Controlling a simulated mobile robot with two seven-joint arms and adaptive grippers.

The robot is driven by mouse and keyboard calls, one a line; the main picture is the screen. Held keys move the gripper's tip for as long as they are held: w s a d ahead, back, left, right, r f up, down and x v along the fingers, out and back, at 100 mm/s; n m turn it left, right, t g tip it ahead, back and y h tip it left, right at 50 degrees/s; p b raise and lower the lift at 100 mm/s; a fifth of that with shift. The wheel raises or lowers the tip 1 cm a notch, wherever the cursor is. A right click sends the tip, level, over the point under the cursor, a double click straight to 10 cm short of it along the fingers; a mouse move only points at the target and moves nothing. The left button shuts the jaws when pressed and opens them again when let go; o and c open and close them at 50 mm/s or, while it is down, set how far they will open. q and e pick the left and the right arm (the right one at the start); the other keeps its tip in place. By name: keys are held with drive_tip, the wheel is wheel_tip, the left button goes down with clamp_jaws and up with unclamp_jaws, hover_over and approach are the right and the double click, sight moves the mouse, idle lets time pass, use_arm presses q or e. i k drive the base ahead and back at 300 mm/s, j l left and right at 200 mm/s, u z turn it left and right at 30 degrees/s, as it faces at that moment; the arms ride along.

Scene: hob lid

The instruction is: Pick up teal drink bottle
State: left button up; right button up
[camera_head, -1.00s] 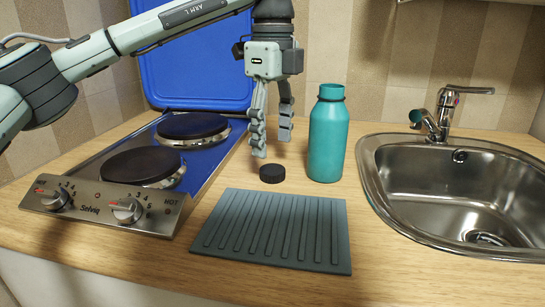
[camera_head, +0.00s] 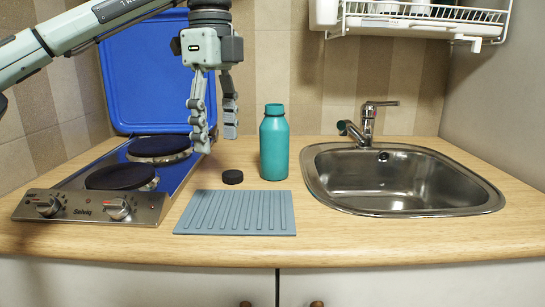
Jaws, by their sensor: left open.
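The teal drink bottle (camera_head: 274,147) stands upright with its teal cap on, on the wooden counter between the hob and the sink. My left gripper (camera_head: 216,140) points down, open and empty, to the left of the bottle and apart from it. Its fingers hang in front of the wall and the right edge of the raised blue lid. My right gripper is not in the view.
A black puck (camera_head: 232,177) lies left of the bottle. A ribbed grey-blue mat (camera_head: 238,212) lies in front. The hob (camera_head: 95,205) with its raised blue lid (camera_head: 150,75) is left, the steel sink (camera_head: 400,180) right. A dish rack (camera_head: 420,18) hangs above the sink.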

sight(274, 128)
drive_tip(key=k, duration=1.05)
